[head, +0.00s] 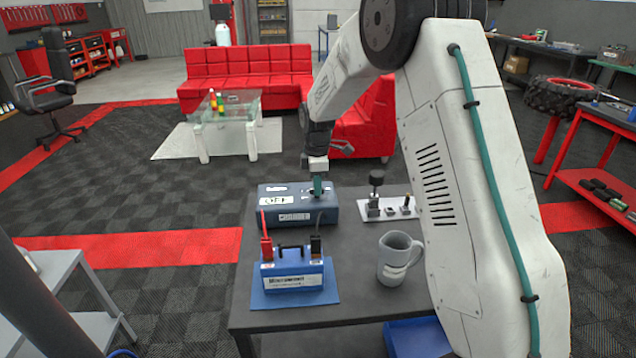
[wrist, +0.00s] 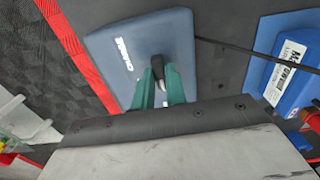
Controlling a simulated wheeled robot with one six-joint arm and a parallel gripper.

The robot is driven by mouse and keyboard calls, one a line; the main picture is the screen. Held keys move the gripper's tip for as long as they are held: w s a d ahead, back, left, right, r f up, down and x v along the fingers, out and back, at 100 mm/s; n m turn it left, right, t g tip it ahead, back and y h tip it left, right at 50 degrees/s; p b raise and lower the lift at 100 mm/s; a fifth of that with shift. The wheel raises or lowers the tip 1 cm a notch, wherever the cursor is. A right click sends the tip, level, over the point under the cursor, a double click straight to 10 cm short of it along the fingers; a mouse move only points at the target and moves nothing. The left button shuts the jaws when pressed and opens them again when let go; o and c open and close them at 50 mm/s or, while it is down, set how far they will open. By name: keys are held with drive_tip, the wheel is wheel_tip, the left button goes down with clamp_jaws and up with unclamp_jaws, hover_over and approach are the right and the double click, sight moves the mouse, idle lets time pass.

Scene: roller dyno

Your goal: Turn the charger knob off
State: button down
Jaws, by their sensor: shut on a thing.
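The charger (head: 297,206) is a blue-grey box on the dark table, with a label reading OFF on its top. It also shows in the wrist view (wrist: 115,60). My gripper (head: 318,184) reaches down onto the charger's top from above. In the wrist view its green fingers (wrist: 158,80) are shut on the dark charger knob (wrist: 158,66), with a light pointer mark along it. Much of the knob is hidden between the fingers, and its exact setting is hard to tell.
A blue battery (head: 292,272) with red and black clamps stands on a blue mat in front of the charger. A grey mug (head: 398,258) stands at the right. A white plate with dark knobbed parts (head: 390,207) lies right of the charger. A cable runs from charger toward battery.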

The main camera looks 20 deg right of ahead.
drive_tip(key=shift+w+d+r, duration=0.1)
drive_tip(key=shift+w+d, duration=0.05)
drive_tip(key=c, duration=1.4)
unclamp_jaws()
drive_tip(key=shift+c, duration=0.2)
wheel_tip(320, 180, up, 8)
drive_tip(key=shift+f, duration=0.15)
